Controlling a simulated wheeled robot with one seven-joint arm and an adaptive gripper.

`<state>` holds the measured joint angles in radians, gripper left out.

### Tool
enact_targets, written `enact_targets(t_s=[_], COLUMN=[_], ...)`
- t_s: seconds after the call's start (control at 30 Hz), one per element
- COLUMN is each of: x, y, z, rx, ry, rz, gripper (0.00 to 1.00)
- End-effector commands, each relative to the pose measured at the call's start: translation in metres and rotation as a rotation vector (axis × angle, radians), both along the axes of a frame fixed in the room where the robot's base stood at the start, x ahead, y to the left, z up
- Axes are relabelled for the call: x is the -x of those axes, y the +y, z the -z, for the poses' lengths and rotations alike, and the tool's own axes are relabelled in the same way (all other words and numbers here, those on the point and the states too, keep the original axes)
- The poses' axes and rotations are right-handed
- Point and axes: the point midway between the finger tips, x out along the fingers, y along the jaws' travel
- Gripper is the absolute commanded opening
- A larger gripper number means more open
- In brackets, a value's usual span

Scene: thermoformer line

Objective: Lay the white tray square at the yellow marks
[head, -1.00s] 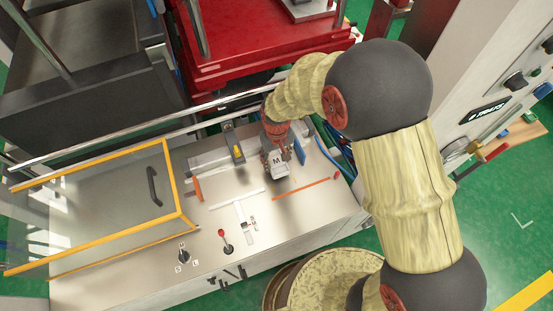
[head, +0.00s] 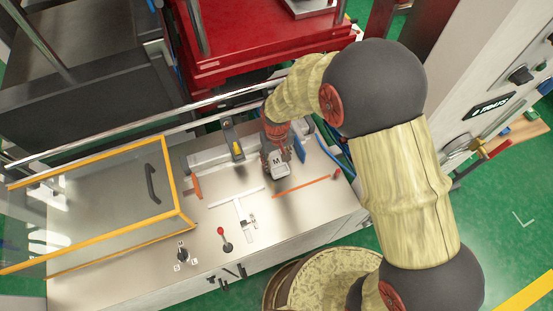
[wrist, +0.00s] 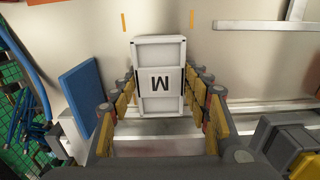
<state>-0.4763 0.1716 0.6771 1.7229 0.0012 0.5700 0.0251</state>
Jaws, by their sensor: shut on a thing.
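Two short yellow marks show beyond the tray's far end in the wrist view, a left mark (wrist: 124,22) and a right mark (wrist: 196,19).
A blue plate (wrist: 80,95) stands beside the gripper. A yellow-framed clear guard (head: 110,205) and a red-knobbed lever (head: 224,240) are to the left.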

Motion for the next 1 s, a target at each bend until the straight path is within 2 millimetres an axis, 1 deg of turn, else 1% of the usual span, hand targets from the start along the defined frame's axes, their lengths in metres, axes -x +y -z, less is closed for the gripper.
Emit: enact_targets(t_s=[0.4, 0.43, 0.8, 1.0], x=[-0.0001, -0.0001, -0.0001, -0.0001], y=[0.0000, 0.0000, 0.0000, 0.0000], z=[0.0101, 0.0097, 0.0091, 0.0091], rx=[0.000, 0.000, 0.000, 0.000], ry=[0.000, 0.000, 0.000, 0.000], rz=[0.000, 0.000, 0.000, 0.000], gripper=[0.07, 0.49, 0.69, 0.69])
